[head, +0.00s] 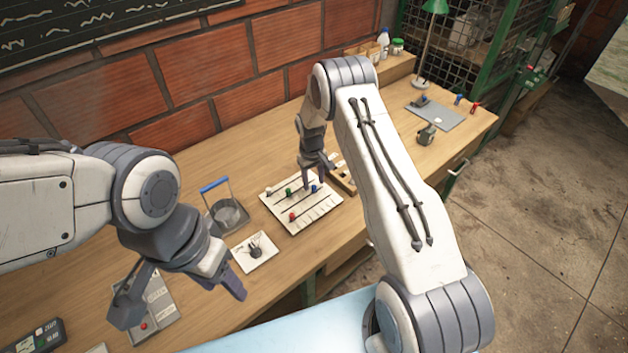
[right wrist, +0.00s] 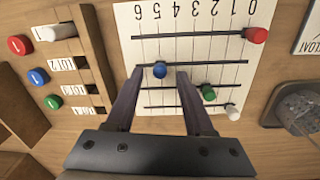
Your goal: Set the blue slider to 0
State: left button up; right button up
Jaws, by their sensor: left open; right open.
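The white slider board (head: 325,205) lies on the workbench, with black slots and a row of numbers. Its blue slider knob (head: 314,188) also shows in the right wrist view (right wrist: 160,70), toward the 6 end of its slot, far from the 0 end. My right gripper (head: 318,177) is open over the board. In the right wrist view its fingers (right wrist: 160,76) stand on either side of the blue knob, with gaps; I cannot tell if they reach its height. My left gripper (head: 181,303) is open and empty, above the bench at the lower left.
Red (right wrist: 256,35), green (right wrist: 208,92) and white (right wrist: 233,112) knobs sit on neighbouring slots near the right in the right wrist view. A wooden rack (right wrist: 78,62) borders the board. A small dial plate (head: 254,251) and blue-handled container (head: 228,212) stand nearby.

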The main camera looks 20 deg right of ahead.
jog(key=shift+f, duration=0.75)
grip_shut()
dwell(0.9)
